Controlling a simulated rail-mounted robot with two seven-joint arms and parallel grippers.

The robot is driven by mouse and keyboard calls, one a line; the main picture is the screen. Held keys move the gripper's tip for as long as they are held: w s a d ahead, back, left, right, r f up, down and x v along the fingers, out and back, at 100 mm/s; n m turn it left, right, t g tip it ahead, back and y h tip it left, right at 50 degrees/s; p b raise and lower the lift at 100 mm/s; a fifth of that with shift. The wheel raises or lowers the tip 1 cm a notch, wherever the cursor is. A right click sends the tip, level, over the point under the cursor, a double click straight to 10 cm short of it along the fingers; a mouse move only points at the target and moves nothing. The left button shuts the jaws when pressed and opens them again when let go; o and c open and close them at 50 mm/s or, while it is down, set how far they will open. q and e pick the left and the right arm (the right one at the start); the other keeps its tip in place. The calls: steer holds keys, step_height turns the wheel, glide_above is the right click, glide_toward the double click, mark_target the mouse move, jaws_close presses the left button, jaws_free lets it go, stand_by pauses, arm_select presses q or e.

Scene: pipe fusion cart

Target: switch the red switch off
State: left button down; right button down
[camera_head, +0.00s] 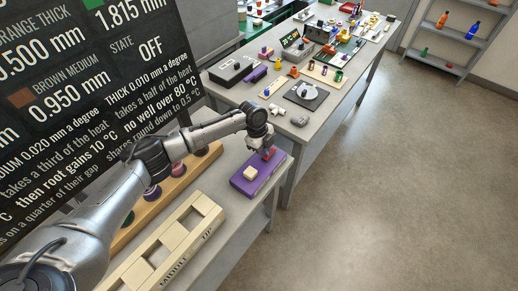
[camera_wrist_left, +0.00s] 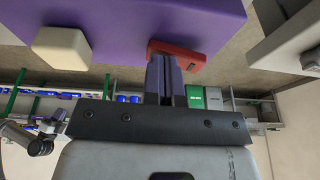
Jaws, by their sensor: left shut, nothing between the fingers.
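A purple box (camera_head: 245,185) sits near the far right end of the grey table. It has a cream block-shaped button (camera_head: 250,173) and a red switch (camera_head: 270,153) on it. My left gripper (camera_head: 265,149) is shut and empty, with its fingertips at the red switch. In the left wrist view the closed fingers (camera_wrist_left: 165,66) overlap the red switch (camera_wrist_left: 188,53); I cannot tell whether they touch it. The purple box (camera_wrist_left: 130,20) and cream button (camera_wrist_left: 62,47) show beside them. My right gripper is out of view.
A dark screen (camera_head: 90,80) on the left reads "STATE OFF". A cream tray (camera_head: 170,240) with square openings lies in front. A wooden rack (camera_head: 190,172) with round pieces stands behind. A second table (camera_head: 330,105) holds many small parts. Open floor lies right.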

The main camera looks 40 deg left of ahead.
arm_select(q)
steer(key=shift+w+d, duration=0.1)
steer(key=shift+w, duration=0.05)
steer(key=shift+w, duration=0.1)
steer(key=shift+w+r+b, duration=0.2)
steer(key=shift+w+b, duration=0.25)
steer(key=shift+w, duration=0.1)
steer(key=shift+r, duration=0.1)
steer(key=r+p, duration=0.4)
steer(key=p, duration=0.1)
steer(key=shift+s+r, duration=0.25)
steer(key=shift+s, duration=0.15)
step_height(320, 180, up, 8)
steer(key=s+a, duration=0.3)
steer(key=shift+r, duration=0.2)
steer(key=shift+d, duration=0.1)
